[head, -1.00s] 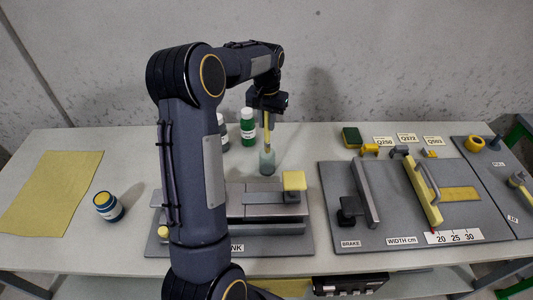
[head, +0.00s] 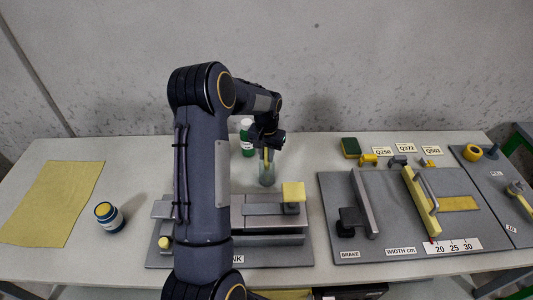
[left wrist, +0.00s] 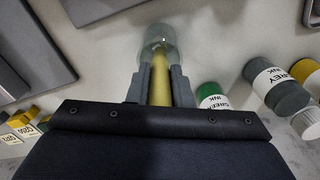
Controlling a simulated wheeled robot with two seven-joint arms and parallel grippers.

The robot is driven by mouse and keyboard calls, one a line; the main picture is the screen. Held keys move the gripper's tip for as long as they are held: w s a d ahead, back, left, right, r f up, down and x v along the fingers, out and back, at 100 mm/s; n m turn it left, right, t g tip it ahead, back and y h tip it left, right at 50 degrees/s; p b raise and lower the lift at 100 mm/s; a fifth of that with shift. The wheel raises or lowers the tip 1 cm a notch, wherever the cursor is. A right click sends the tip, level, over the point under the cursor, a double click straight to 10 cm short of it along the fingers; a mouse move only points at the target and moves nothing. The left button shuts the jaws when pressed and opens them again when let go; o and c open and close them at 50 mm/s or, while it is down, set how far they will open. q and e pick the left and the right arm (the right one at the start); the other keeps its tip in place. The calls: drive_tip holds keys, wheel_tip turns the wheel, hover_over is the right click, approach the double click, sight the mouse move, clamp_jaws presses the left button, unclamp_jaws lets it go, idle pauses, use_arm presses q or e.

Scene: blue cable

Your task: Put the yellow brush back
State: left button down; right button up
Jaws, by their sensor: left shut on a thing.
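My left gripper (head: 267,147) is shut on the yellow brush (head: 267,155), just above a clear glass jar (head: 267,176) behind the grey ink block. The brush is upright and its lower part is inside the jar. In the left wrist view the brush handle (left wrist: 159,88) runs between the two fingers (left wrist: 161,86) towards the jar (left wrist: 158,42). The brush's lower tip is hard to make out through the glass. My right gripper is not in view.
A green-labelled bottle (head: 247,138) stands close behind the jar; grey and other ink bottles (left wrist: 278,88) show in the wrist view. The ink block (head: 270,240) is in front, the brake board (head: 330,200) to the right. A blue jar (head: 109,216) and yellow sheet (head: 50,200) lie left.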

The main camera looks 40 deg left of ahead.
use_arm(q)
drive_tip(key=shift+f, duration=0.1)
drive_tip(key=shift+f, duration=0.15)
drive_tip(key=c, duration=1.3)
unclamp_jaws()
